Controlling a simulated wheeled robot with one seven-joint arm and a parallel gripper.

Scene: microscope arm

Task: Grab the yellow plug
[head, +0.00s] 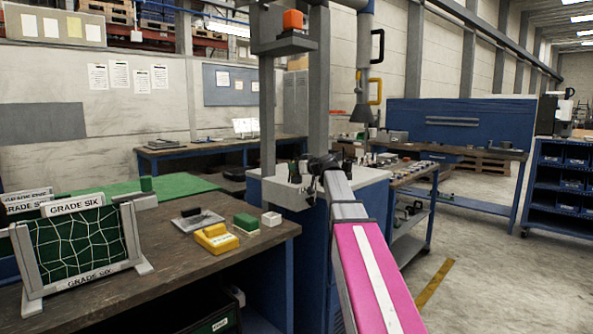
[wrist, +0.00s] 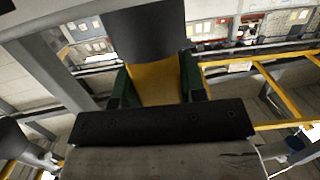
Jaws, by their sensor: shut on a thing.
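In the wrist view a yellow piece (wrist: 155,88), which looks like the yellow plug, sits between the two green-and-black fingers of my gripper (wrist: 158,72). The fingers press on its left and right sides, so the gripper is shut on it. A dark block (wrist: 147,32) stands directly beyond the yellow piece and hides what lies behind it. I cannot tell whether the two are joined. In the head view I cannot make out the gripper or the held piece clearly.
A wooden workbench (head: 150,268) at left carries a yellow box (head: 215,238), a green block (head: 246,221), a white block (head: 271,218) and a framed green net (head: 82,240). A grey post (head: 318,85) stands centrally. The floor at right (head: 500,270) is mostly clear.

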